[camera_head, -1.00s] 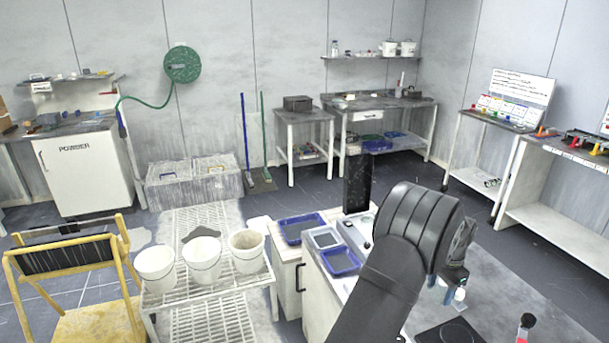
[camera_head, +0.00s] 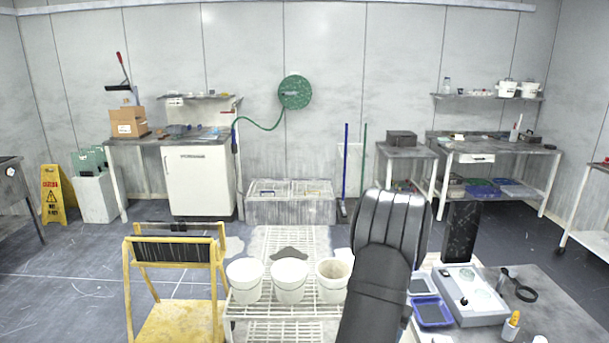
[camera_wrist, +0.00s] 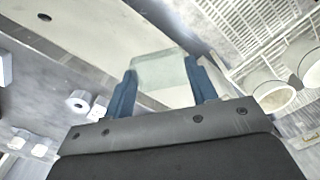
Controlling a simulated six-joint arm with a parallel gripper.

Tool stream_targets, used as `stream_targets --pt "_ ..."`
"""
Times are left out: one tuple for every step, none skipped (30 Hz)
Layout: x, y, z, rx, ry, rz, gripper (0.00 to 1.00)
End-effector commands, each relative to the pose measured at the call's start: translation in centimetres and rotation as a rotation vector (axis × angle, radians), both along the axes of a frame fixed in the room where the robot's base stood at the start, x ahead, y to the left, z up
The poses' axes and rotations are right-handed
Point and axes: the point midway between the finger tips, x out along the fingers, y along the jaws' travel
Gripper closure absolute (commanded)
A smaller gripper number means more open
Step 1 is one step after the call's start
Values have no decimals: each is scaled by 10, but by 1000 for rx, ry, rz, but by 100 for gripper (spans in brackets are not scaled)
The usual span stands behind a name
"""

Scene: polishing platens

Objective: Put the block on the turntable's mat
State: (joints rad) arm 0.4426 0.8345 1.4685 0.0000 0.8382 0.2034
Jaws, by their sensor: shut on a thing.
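My gripper (camera_wrist: 162,82) shows in the wrist view, with its two blue fingers on either side of a pale, greenish block (camera_wrist: 160,70). It is shut on the block and holds it off any surface that I can make out. In the head view my dark arm reaches up in the lower middle, and the gripper and block are hidden behind it. I cannot make out the turntable or its mat in either current view.
A grey two-disc machine (camera_head: 472,296) and a blue tray (camera_head: 433,313) stand on the bench at the right. White buckets (camera_head: 290,281) stand on a slatted rack left of my arm.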

Motion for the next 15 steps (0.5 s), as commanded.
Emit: stream_targets --pt "3 26 -2 1 2 59 73" --pt "4 40 -4 1 2 95 73" --pt "5 58 -6 1 2 140 73" --pt "5 71 -8 1 3 173 73" --pt "5 84 -10 1 2 208 73" --pt "4 102 -12 0 2 252 73" --pt "4 115 -13 1 2 287 73" --pt "2 128 -14 1 2 321 73" --pt "0 145 -16 1 2 364 73" --pt "-2 156 -18 0 2 396 73" --pt "-4 167 -19 1 2 426 73" --pt "-7 181 -20 1 2 464 73" --pt "-10 191 -22 1 3 490 73" --pt "-12 199 -22 0 1 515 73" --pt "-15 210 -23 0 1 544 73"
